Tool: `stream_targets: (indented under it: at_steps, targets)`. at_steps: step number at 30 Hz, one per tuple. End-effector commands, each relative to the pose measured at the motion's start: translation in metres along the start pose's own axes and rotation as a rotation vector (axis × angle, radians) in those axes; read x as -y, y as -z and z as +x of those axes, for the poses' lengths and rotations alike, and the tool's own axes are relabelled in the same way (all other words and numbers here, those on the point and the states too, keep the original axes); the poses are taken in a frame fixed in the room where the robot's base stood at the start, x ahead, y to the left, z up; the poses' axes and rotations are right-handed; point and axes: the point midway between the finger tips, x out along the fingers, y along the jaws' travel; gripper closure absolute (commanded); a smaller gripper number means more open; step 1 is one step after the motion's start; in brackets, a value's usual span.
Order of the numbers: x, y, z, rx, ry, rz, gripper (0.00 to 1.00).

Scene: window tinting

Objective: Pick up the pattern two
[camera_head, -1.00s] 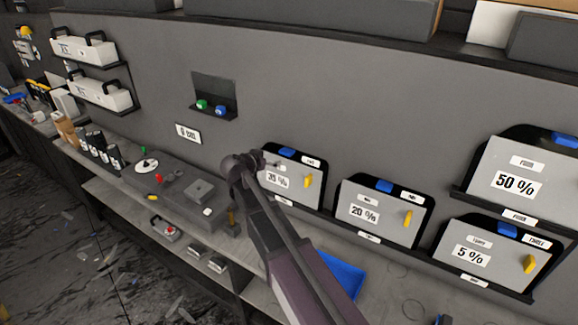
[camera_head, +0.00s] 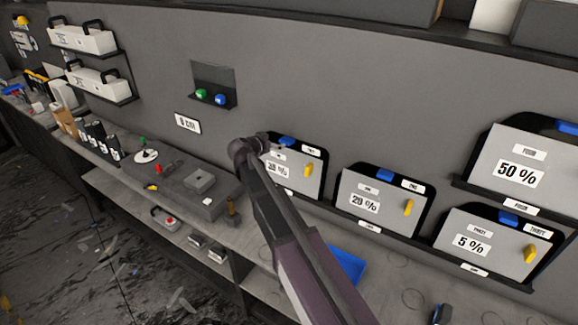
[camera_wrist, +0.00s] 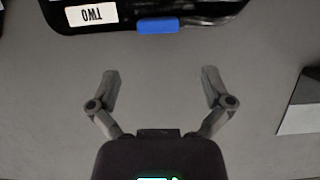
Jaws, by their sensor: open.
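The pattern two is a black-framed grey board (camera_head: 297,180) on the wall, the leftmost of the percent boards, with a blue tab on top and a yellow piece on its face. My arm covers its left part. In the wrist view its black edge (camera_wrist: 215,15) shows upside down at the top, with a white "TWO" label and the blue tab (camera_wrist: 157,26). My gripper (camera_wrist: 160,72) is open and empty, its two fingers spread apart. The blue tab lies ahead of the gap between them, apart from the fingers.
Other boards marked 20 % (camera_head: 372,200), 5 % (camera_head: 490,248) and 50 % (camera_head: 525,168) hang to the right. A blue tray (camera_head: 345,265) lies on the counter below. A small wall shelf (camera_head: 213,100) holds a green and a blue item.

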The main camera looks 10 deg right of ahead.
Motion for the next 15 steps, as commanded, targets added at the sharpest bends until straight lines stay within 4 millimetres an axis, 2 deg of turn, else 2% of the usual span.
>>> stream_targets:
  at_steps: [1, 6, 15]
  targets:
    - [0.001, -0.002, 0.011, 0.000, -0.001, 0.000, 0.00]
    - [0.001, -0.002, 0.031, 0.000, -0.001, -0.001, 0.00]
    - [0.000, 0.000, 0.039, 0.000, 0.001, -0.001, 0.00]
